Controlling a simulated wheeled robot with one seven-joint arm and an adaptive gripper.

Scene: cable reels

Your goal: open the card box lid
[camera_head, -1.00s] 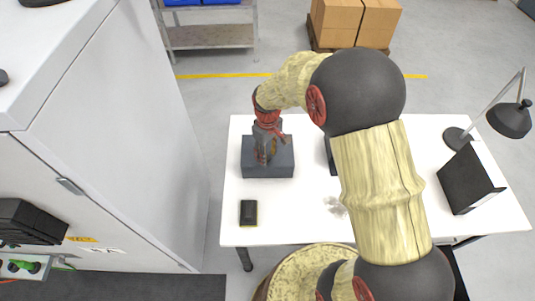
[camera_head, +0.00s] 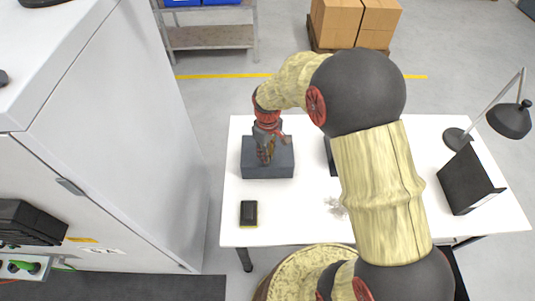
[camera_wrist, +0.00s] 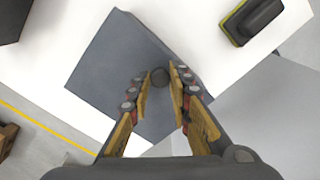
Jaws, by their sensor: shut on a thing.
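The card box (camera_head: 284,168) is a dark grey block at the left of the white table. It also shows in the wrist view (camera_wrist: 115,60). Its lid looks closed, lying flat on top. A small round dark knob (camera_wrist: 160,76) on the lid sits between my fingertips. My gripper (camera_head: 266,161) reaches down onto the box from above. In the wrist view my gripper (camera_wrist: 160,80) has its two fingers on either side of the knob, shut on it. In the head view my fingers hide the knob.
A black and yellow item (camera_head: 248,212) lies on the table (camera_head: 300,220) in front of the box. A dark object (camera_head: 331,155) to the right is partly hidden by my arm. A black stand (camera_head: 466,182) and a lamp (camera_head: 509,120) are at the right. A tall white cabinet (camera_head: 130,130) stands left.

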